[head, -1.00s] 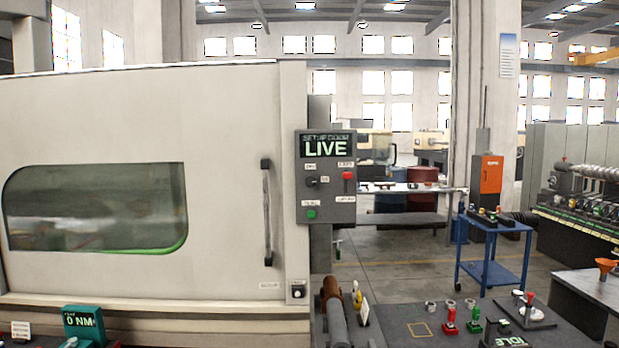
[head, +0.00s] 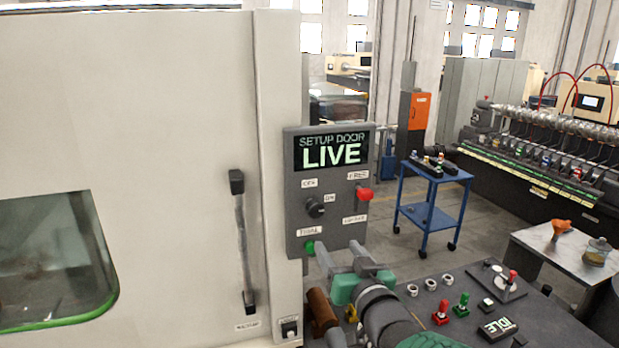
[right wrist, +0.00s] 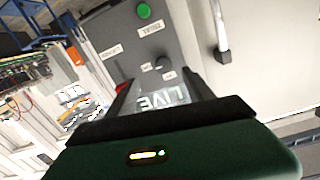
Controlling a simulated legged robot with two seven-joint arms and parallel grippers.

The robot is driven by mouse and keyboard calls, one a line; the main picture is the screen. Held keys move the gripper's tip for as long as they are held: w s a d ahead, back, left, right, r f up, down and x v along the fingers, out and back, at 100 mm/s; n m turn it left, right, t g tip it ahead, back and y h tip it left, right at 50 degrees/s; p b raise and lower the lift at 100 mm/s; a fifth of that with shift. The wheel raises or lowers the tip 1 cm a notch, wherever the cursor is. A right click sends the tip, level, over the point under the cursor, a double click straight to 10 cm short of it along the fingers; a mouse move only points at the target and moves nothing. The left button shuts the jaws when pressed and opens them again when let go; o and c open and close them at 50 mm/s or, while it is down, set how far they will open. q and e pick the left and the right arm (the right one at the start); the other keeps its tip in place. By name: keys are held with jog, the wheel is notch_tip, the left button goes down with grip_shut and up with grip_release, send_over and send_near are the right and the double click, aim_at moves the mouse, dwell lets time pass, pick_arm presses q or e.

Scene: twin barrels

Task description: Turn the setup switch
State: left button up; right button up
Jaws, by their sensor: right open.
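The grey control panel (head: 295,215) stands beside the machine door and its display reads "SETUP DOOR LIVE". The black rotary switch (head: 315,207) is on its left half, with small labels around it; it also shows in the right wrist view (right wrist: 161,62). A red button (head: 364,193) is at the right and a green button (head: 309,247) at the lower left. My right gripper (head: 340,252) is open and empty, in front of and below the panel's lower edge in the head view. In the right wrist view its fingers (right wrist: 162,92) point toward the panel, apart from the switch. My left gripper is out of view.
The machine door has a black vertical handle (head: 243,240) left of the panel. A dark bench with a red-knobbed lever (head: 511,277), red and green pieces and an "IDLE" display (head: 497,329) lies at lower right. A blue cart (head: 428,215) stands behind.

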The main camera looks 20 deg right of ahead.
aim_at(315, 210)
jog(key=w+p, duration=0.2)
jog(key=w, duration=0.3)
jog(key=w+r+p, duration=0.1)
jog(key=w+p, duration=0.1)
jog(key=w, duration=0.3)
jog(key=w+p, duration=0.3)
jog(key=w, duration=0.2)
jog(key=shift+w+a+r, duration=0.35)
jog(key=shift+a, duration=0.05)
jog(key=shift+w+d, duration=0.1)
jog(key=shift+w, duration=0.05)
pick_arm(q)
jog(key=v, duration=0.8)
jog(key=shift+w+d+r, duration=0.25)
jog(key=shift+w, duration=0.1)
pick_arm(e)
jog(key=shift+w+d+f, duration=0.1)
jog(key=shift+d+f, duration=0.05)
jog(key=shift+d, duration=0.15)
